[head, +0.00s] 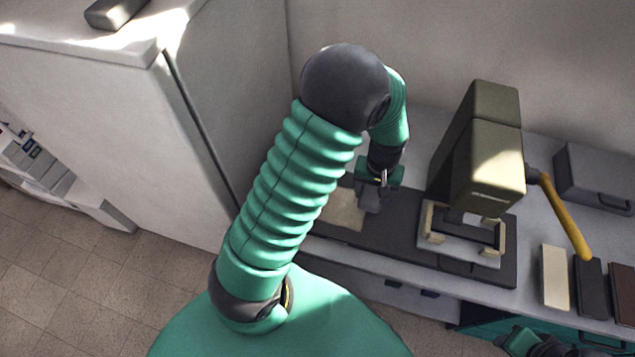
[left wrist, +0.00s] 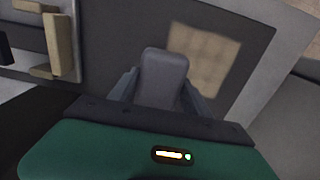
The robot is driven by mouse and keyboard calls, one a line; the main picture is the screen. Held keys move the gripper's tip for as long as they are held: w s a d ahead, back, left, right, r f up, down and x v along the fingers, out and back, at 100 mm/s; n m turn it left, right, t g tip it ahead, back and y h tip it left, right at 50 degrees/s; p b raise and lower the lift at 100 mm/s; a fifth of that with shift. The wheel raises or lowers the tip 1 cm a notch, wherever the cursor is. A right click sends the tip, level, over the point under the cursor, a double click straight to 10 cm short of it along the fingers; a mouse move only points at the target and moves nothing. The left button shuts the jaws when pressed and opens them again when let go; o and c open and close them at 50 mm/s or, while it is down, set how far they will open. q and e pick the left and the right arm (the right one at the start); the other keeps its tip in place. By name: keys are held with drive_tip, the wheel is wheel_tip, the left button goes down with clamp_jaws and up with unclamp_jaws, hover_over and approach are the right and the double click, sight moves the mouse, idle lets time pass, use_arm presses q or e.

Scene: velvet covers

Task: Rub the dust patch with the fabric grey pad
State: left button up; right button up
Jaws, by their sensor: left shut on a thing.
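The dust patch (head: 343,210) is a beige, roughly square area on the dark mat on the counter. It also shows in the left wrist view (left wrist: 207,58). My left gripper (head: 377,183) is shut on the grey pad (left wrist: 163,75), which points down beside the patch. In the head view the pad (head: 370,198) is at the patch's right edge, and in the wrist view it covers the patch's near left side. I cannot tell whether the pad touches the surface. Part of my right arm (head: 535,345) shows at the bottom right; its jaws are not clear.
A tall olive machine (head: 480,150) with a framed base (head: 462,235) stands right of the patch on the dark mat (head: 395,235). A yellow-handled lever (head: 565,218) sticks out from it. Swatches (head: 555,277) and a grey case (head: 595,178) lie further right. A white cabinet (head: 130,130) stands left.

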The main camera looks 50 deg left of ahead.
use_arm(q)
wheel_tip(320, 180, up, 3)
drive_tip(key=shift+w+f+p, duration=0.1)
drive_tip(key=shift+f+p, duration=0.05)
drive_tip(key=shift+p, duration=0.85)
drive_tip(key=shift+r, duration=0.25)
drive_tip(key=shift+d+r, duration=0.15)
drive_tip(key=shift+d, duration=0.05)
drive_tip(key=shift+a, duration=0.25)
